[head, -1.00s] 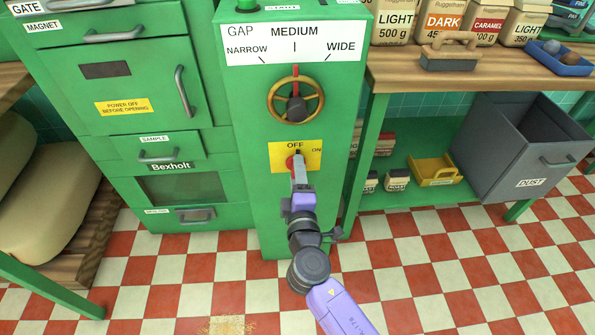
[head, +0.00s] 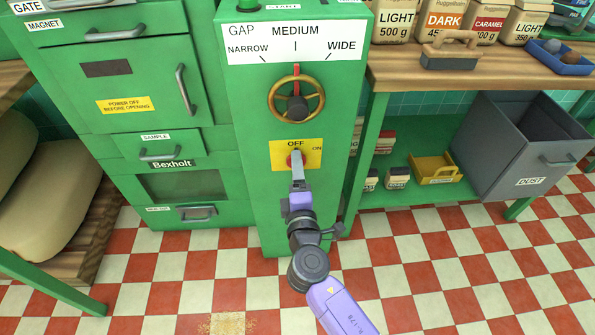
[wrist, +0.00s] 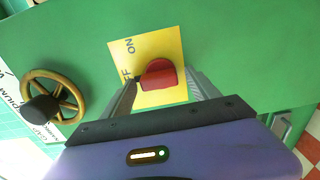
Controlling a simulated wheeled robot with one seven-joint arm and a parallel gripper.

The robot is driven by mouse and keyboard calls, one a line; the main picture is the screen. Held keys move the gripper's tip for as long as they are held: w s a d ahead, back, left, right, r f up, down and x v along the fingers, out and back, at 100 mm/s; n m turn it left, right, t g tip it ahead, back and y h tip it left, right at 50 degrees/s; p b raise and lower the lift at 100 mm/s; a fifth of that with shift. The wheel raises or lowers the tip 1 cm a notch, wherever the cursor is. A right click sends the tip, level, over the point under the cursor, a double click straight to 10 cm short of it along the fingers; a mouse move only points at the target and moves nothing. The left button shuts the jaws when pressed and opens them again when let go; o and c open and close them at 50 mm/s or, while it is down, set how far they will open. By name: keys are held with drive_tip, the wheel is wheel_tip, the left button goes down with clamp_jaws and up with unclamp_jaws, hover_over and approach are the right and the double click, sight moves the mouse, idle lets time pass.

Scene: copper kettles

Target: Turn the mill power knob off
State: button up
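The red mill power knob (wrist: 158,74) sits on a yellow plate (wrist: 150,50) marked ON and, partly hidden, OFF. In the head view the knob (head: 291,161) is mostly hidden behind my gripper (head: 297,158), and its plate (head: 314,160) is on the green mill's front, with OFF above and ON to the right. In the wrist view my gripper (wrist: 162,76) has its fingers apart, one on each side of the knob. They look open around it, though contact is hard to judge. I cannot tell exactly which mark the knob points to.
A brass gap handwheel (head: 297,99) is just above the plate. A green drawer cabinet (head: 160,120) stands at left. A bench at right holds coffee bags (head: 450,20), with a grey dust bin (head: 520,150) beneath. The checkered floor in front is open.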

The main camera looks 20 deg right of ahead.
drive_tip(key=shift+s, duration=0.1)
drive_tip(key=v, duration=0.7)
drive_tip(key=shift+s+p, duration=0.25)
drive_tip(key=shift+p, duration=0.05)
idle(0.4)
drive_tip(key=s+a+m+y, duration=0.2)
drive_tip(key=s+m+y, duration=0.15)
drive_tip(key=s, duration=0.35)
drive_tip(key=s+a+m+y, duration=0.2)
drive_tip(key=s+a+y, duration=0.15)
drive_tip(key=s, duration=0.25)
drive_tip(key=s+d+r+m+g, duration=0.1)
drive_tip(key=s+d+r+m, duration=0.15)
drive_tip(key=s, duration=0.55)
drive_tip(key=s+d+r+m+h, duration=0.1)
drive_tip(key=s+d+m, duration=0.25)
drive_tip(key=s, duration=0.35)
drive_tip(key=s+d+r+m+g, duration=0.1)
drive_tip(key=s+d+r+m, duration=0.15)
drive_tip(key=s, duration=0.55)
wheel_tip(320, 180, up, 24)
drive_tip(key=p, duration=2.4)
drive_tip(key=shift+a+m, duration=0.25)
drive_tip(key=shift+m, duration=0.05)
